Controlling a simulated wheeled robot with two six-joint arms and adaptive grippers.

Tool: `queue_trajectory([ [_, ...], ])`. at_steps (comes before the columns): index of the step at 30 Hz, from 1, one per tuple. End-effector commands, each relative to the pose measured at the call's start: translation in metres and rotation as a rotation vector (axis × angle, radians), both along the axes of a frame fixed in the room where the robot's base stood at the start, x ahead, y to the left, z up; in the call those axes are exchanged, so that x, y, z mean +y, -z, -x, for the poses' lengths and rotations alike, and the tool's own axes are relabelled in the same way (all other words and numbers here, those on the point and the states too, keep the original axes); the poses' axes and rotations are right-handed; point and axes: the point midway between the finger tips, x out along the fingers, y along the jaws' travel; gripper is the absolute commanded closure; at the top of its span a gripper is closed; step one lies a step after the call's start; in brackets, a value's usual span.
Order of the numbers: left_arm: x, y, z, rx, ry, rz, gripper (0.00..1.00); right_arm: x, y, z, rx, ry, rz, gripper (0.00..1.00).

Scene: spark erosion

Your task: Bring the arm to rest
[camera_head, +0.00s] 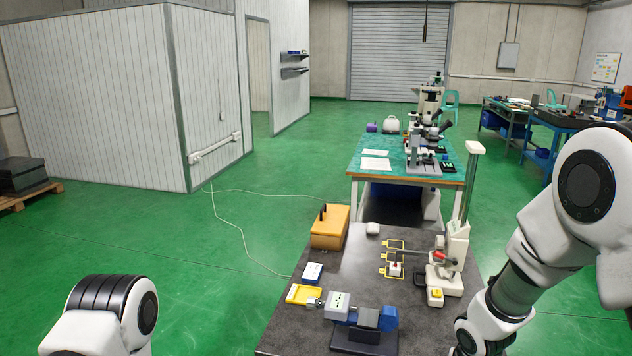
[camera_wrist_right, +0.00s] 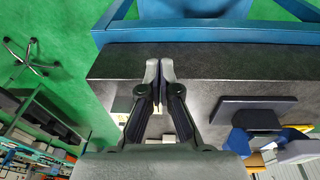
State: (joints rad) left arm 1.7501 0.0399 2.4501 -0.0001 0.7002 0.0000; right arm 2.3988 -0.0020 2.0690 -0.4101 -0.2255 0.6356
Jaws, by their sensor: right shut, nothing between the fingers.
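My right arm (camera_head: 560,235) comes in from the right in the head view and reaches down to the near right corner of the dark worktop (camera_head: 290,335). Its gripper is below the frame there. In the right wrist view my right gripper (camera_wrist_right: 160,72) is shut and empty, its fingertips together over the dark worktop (camera_wrist_right: 210,65) near its edge. A link of my left arm (camera_head: 105,315) shows at the bottom left of the head view. The left gripper is out of frame.
On the worktop are a blue-and-grey vise (camera_head: 365,325), a yellow tray (camera_head: 304,294), an orange box (camera_head: 330,227) and a white stand with a tall column (camera_head: 450,255). A green-topped bench (camera_head: 400,168) stands behind. Green floor (camera_head: 215,300) to the left is clear.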

Motion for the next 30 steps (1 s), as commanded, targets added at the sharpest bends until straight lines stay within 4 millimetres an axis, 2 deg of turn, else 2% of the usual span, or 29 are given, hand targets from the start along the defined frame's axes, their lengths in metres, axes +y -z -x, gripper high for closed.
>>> queue_trajectory([
  [1,0.0,0.007,0.0,0.0,0.0,0.0,0.6,0.001,0.027,0.015,0.049,0.008,-0.007,1.0],
  [5,0.0,0.02,0.0,0.0,0.0,0.0,0.6,0.005,0.099,0.067,0.185,0.03,-0.036,1.0],
  [6,0.0,0.025,0.0,0.0,0.0,0.0,0.6,0.007,0.124,0.089,0.232,0.035,-0.051,1.0],
  [9,0.0,0.036,0.0,0.0,0.0,0.0,0.6,0.014,0.179,0.148,0.331,0.043,-0.091,1.0],
  [12,0.0,0.045,0.0,0.0,0.0,0.0,0.6,0.02,0.219,0.203,0.392,0.042,-0.125,1.0],
  [16,0.0,0.055,0.0,0.0,0.0,0.0,0.6,0.023,0.254,0.266,0.402,0.012,-0.149,1.0],
  [18,0.0,0.053,0.0,0.001,0.0,0.0,0.6,0.021,0.252,0.269,0.335,-0.03,-0.139,1.0],
  [24,0.0,0.052,0.0,0.0,0.0,0.0,0.6,0.013,0.248,0.236,0.137,-0.172,-0.085,1.0],
  [30,0.0,0.052,0.0,0.0,0.0,0.0,0.6,0.013,0.248,0.234,0.129,-0.202,-0.084,1.0],
])
